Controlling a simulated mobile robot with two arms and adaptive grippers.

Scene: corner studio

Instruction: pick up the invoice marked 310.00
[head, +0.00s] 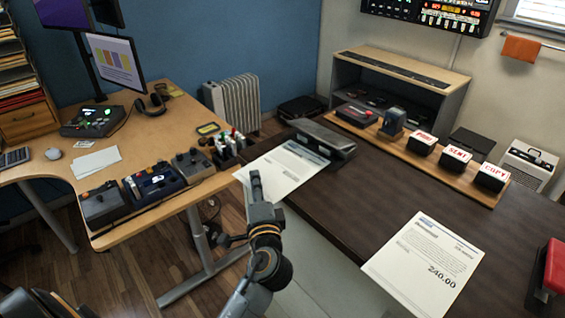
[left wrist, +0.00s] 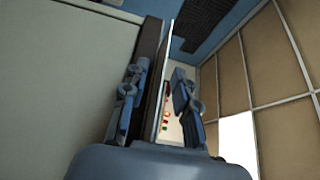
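A white invoice (head: 290,168) lies at the left end of the dark desk, its near corner past the edge and its far end by a dark grey desk device (head: 322,138). Its amount cannot be read. My left gripper (head: 255,180) is at this invoice's near edge. In the left wrist view the fingers (left wrist: 158,100) are apart, with a thin white sheet (left wrist: 167,75) edge-on between them; neither finger clearly presses on it. A second invoice (head: 425,255), marked 240.00, lies at the desk's front right. My right gripper is not in view.
The dark desk (head: 370,195) is clear between the two invoices. A wooden strip with stamp blocks (head: 457,157) lines its back. A red and black object (head: 550,280) stands at the right. A light wooden desk (head: 150,140) with control boxes is at left.

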